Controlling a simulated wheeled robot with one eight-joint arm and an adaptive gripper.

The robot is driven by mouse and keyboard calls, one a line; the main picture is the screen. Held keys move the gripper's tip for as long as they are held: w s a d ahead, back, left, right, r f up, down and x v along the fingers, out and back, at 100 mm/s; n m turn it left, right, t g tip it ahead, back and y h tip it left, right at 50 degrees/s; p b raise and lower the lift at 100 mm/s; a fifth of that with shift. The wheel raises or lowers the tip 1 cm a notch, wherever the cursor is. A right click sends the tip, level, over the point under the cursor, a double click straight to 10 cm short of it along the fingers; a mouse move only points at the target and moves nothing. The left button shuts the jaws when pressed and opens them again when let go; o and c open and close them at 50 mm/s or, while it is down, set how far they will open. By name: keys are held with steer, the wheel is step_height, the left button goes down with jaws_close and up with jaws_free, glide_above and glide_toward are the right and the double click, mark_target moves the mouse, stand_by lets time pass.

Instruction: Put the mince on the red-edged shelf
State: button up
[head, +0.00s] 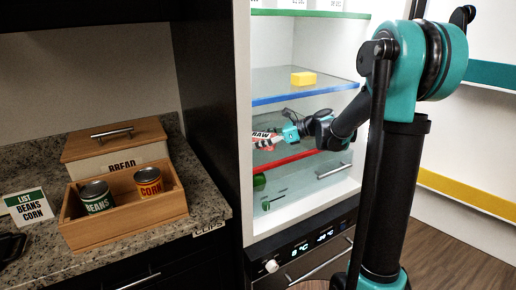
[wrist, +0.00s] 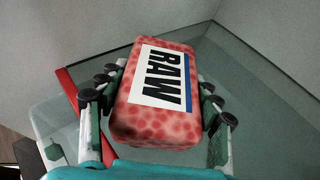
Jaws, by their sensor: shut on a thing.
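The mince is a pink-red speckled block (wrist: 158,118) with a white label reading RAW. My gripper (wrist: 160,100) is shut on it, with a finger on each side. In the head view the mince (head: 264,138) shows at the tip of my gripper (head: 278,136), inside the fridge. The red-edged shelf (head: 290,160) is a glass shelf just below it. In the wrist view its red edge (wrist: 68,88) runs at the left and the glass lies below the mince. I cannot tell whether the mince touches the glass.
Above is a blue-edged shelf (head: 300,92) with a yellow block (head: 303,78). Below the red edge a green thing (head: 259,182) lies in the drawer area. On the counter at left are a bread box (head: 115,145) and a wooden tray (head: 125,226) with two cans.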

steer(key=shift+a+f, duration=0.1)
steer(key=shift+a, duration=0.55)
steer(key=shift+d+f, duration=0.1)
steer(key=shift+f, duration=1.55)
steer(key=shift+f, duration=0.1)
steer(key=o, duration=1.5)
steer(key=v, duration=1.2)
